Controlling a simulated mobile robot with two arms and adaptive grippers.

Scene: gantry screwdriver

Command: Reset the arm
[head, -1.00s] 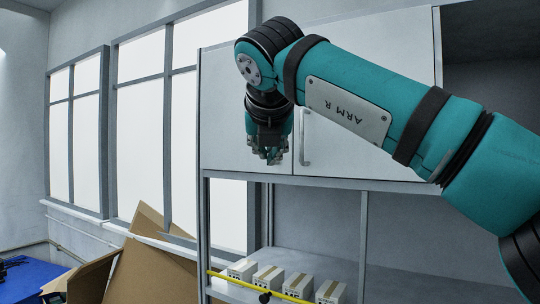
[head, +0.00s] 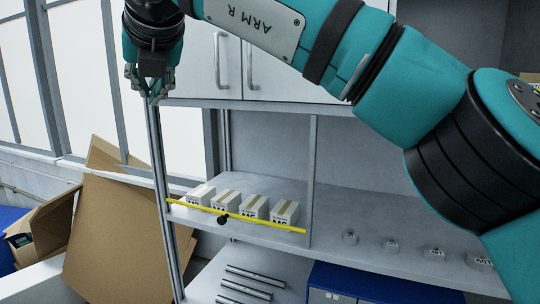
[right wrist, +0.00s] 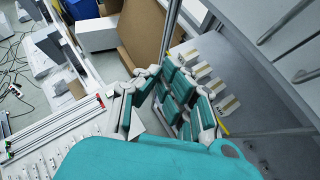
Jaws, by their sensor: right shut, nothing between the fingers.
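My right arm, teal with the label "ARM R", reaches across the upper part of the head view from the right. Its gripper (head: 152,92) points down at the upper left, in front of the left post of the shelf unit. The gripper is shut and empty. In the right wrist view the right gripper's fingers (right wrist: 172,108) are seen from behind, with nothing held between them. My left gripper is not in view.
A grey shelf unit (head: 340,195) holds several small white boxes (head: 252,204) behind a yellow bar (head: 262,222). Metal rods (head: 250,282) and a blue case (head: 370,285) lie below. Large cardboard (head: 115,230) leans at the left. White cabinet doors (head: 283,75) are above.

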